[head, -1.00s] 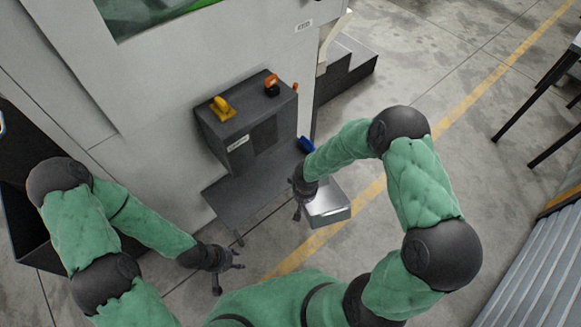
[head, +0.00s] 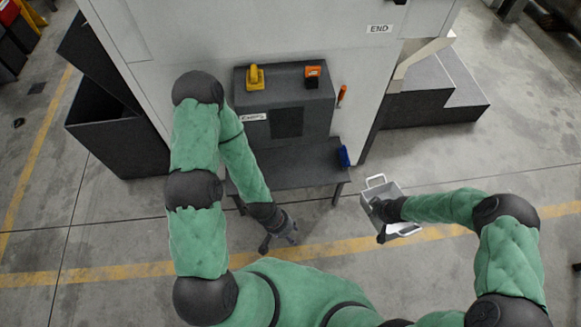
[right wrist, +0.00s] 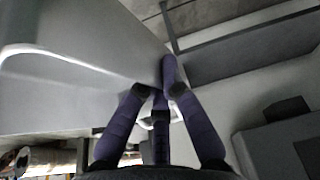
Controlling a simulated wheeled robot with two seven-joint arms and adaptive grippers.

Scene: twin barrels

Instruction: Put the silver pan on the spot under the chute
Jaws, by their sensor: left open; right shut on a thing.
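The silver pan (head: 378,189) is a square open metal pan with a wire handle at its far side and another at its near side. It hangs above the floor, right of the dark shelf. My right gripper (head: 379,222) is shut on the pan, its arm hiding part of it. In the right wrist view my dark fingers (right wrist: 162,92) close together at a pale handle, beside a large grey surface. My left gripper (head: 280,236) is open and empty before the shelf.
A yellow part (head: 255,78) and an orange-and-black part (head: 312,76) sit on the grey box. A blue item (head: 344,156) is at the shelf's right edge. A beige spout (head: 422,55) and dark steps (head: 432,88) stand right. A dark bin (head: 118,135) stands left.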

